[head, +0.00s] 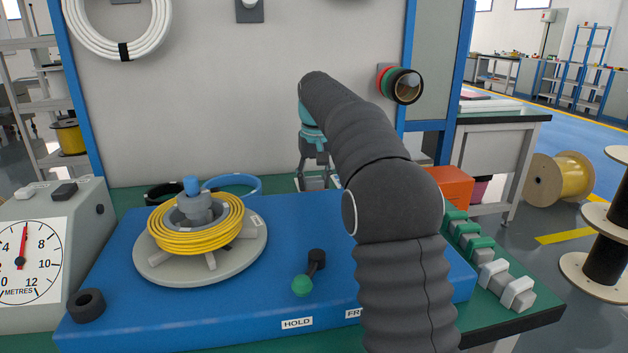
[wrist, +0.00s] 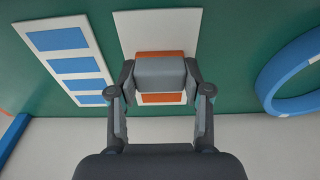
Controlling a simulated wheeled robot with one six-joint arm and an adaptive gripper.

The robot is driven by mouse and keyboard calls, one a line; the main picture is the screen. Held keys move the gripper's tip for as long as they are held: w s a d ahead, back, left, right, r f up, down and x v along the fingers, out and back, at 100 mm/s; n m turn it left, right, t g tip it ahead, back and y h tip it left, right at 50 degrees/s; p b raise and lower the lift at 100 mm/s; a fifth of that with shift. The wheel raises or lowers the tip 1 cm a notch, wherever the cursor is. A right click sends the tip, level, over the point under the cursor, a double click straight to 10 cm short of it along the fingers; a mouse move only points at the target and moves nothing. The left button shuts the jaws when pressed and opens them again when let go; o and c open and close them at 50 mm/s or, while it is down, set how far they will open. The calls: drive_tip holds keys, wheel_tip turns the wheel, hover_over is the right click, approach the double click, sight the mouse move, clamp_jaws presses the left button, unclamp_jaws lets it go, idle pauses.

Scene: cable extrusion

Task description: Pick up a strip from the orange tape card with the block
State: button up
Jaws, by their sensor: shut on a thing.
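My gripper (wrist: 160,82) is shut on a grey block (wrist: 160,74) and holds it over the orange tape card. The orange tape card (wrist: 142,27) is white, with an orange strip (wrist: 162,98) showing below the block and some orange above it. The block hides the middle of the card. I cannot tell whether the block touches the card. In the head view my gripper (head: 316,180) is low at the back of the bench, beyond the blue base, and the block is not clear there.
A white card with several blue strips (wrist: 68,66) lies left of the orange card. A blue coil (wrist: 268,84) lies to the right. The blue base (head: 250,290) carries a yellow cable coil (head: 197,235). A grey panel (head: 240,100) rises behind the bench.

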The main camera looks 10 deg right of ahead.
drive_tip(key=shift+r+p, duration=0.35)
drive_tip(key=shift+r, duration=3.55)
